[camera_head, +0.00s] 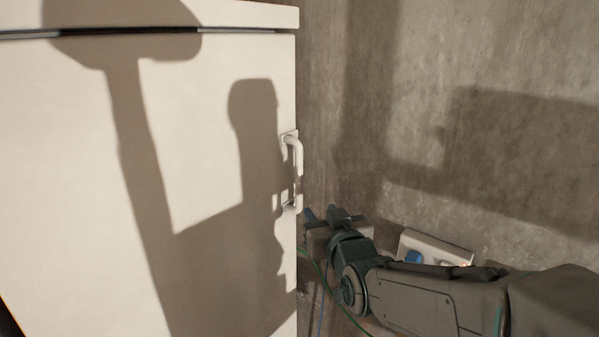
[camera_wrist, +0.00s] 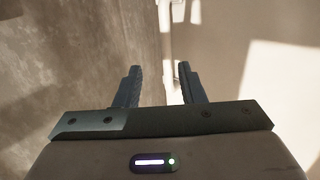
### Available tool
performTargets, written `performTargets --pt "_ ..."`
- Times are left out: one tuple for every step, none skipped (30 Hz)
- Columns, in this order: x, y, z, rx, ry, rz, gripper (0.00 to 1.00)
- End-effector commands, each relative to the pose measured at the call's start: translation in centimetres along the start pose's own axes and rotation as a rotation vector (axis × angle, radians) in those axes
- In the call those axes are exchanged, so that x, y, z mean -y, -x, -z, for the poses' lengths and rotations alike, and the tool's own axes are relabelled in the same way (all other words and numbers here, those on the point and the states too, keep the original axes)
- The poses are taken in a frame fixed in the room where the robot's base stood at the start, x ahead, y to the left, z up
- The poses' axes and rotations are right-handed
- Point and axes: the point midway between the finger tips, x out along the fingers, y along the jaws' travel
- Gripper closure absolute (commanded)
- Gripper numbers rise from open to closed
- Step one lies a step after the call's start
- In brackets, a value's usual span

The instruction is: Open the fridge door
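The white fridge door (camera_head: 200,130) fills the left of the head view and looks shut, with a dark seam above it. Its pale, upright handle (camera_head: 295,155) is at the door's right edge. My gripper (camera_head: 320,212) is just right of the handle's lower end. In the wrist view my gripper (camera_wrist: 158,68) is open, with a clear gap between its two dark fingers. The handle also shows in the wrist view (camera_wrist: 177,74), close to the inner side of the right fingertip. I cannot tell if they touch. Nothing is held.
A bare concrete wall (camera_head: 450,110) stands close on the right, beside the fridge. A white box with a blue round part (camera_head: 437,246) lies low behind my arm. Thin cables (camera_head: 322,285) hang below my gripper. Strong shadows fall on the door and wall.

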Motion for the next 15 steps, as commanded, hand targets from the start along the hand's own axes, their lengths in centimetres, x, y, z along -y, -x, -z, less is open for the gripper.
performTargets --pt "0.5 -0.2 0.7 -0.03 0.002 0.009 0.64" --pt "0.6 -0.3 1.0 -0.046 0.003 0.012 0.64" --pt "0.8 -0.4 1.3 -0.061 0.004 0.014 0.64" --pt "0.8 -0.4 1.5 -0.071 0.004 0.015 0.64" --pt "0.9 -0.5 1.7 -0.077 0.004 0.016 0.64" --pt "0.9 -0.7 1.8 -0.081 0.005 0.017 0.64" --pt "0.9 -0.8 1.8 -0.082 0.005 0.017 0.64" --pt "0.9 -1.0 1.8 -0.083 0.005 0.017 0.64" --pt "0.9 -1.3 1.9 -0.082 0.005 0.017 0.64" --pt "0.9 -1.6 1.9 -0.082 0.005 0.017 0.64" --pt "1.0 -1.9 2.0 -0.082 0.005 0.017 0.64" --pt "1.0 -2.4 2.0 -0.081 0.005 0.017 0.64" --pt "1.0 -2.8 2.0 -0.08 0.005 0.017 0.64" --pt "1.0 -3.2 2.0 -0.079 0.006 0.017 0.64" --pt "1.0 -3.8 2.1 -0.08 0.006 0.016 0.64"
